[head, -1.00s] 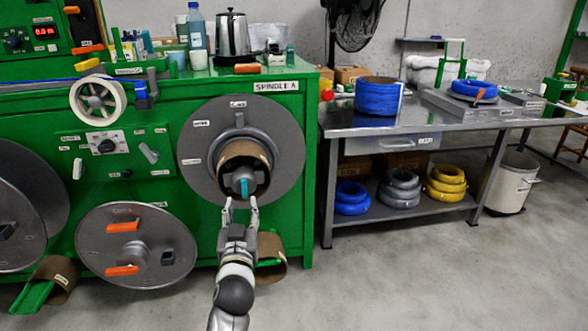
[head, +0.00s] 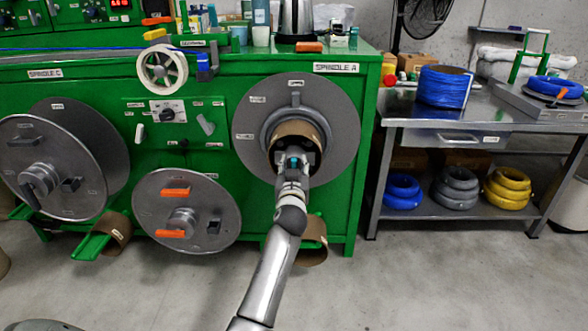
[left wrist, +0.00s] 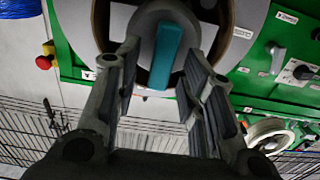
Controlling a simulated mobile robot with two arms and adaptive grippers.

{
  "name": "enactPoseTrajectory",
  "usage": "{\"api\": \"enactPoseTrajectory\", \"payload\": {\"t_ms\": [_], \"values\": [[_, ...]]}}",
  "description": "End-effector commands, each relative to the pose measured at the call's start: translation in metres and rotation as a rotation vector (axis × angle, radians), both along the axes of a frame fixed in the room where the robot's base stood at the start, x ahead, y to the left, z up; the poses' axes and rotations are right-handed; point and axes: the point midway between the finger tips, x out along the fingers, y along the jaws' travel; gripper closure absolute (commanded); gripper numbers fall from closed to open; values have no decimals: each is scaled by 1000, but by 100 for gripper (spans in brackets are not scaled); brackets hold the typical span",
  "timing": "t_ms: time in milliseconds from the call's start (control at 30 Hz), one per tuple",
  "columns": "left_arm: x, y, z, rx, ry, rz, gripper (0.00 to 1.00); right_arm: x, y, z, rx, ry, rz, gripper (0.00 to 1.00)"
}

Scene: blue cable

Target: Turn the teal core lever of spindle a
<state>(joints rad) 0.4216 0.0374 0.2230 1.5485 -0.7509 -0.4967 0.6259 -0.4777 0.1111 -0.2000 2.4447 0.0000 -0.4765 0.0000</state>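The spindle A disc (head: 340,117) is a grey plate on the green machine, with a brown core (head: 296,130) around its hub. The teal core lever (head: 293,163) is mostly hidden by my gripper in the head view. In the left wrist view the teal lever (left wrist: 165,55) is plain, standing nearly upright in the picture on a grey round hub. My left gripper (head: 293,168) is at the hub. In the left wrist view its fingers (left wrist: 160,72) are open, one on each side of the lever, with visible gaps. My right gripper is not in view.
Another disc with orange levers (head: 186,212) is to the left, with spindle C's disc (head: 60,155) beyond it. A steel table (head: 480,125) with cable coils stands to the right. A red button (left wrist: 45,62) shows in the left wrist view. The floor in front is clear.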

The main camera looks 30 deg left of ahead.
Motion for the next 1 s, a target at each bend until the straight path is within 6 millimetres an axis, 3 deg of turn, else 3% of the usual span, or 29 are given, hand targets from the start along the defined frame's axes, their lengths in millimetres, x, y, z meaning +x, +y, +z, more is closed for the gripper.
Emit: {"api": "enactPoseTrajectory", "payload": {"t_ms": [333,633,1000], "values": [[3,1,0,-1,-1,-1,62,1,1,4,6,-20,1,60],[3,1,0,-1,1,-1,100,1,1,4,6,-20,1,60],[3,0,0,35,23,-1,100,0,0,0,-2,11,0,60]]}}
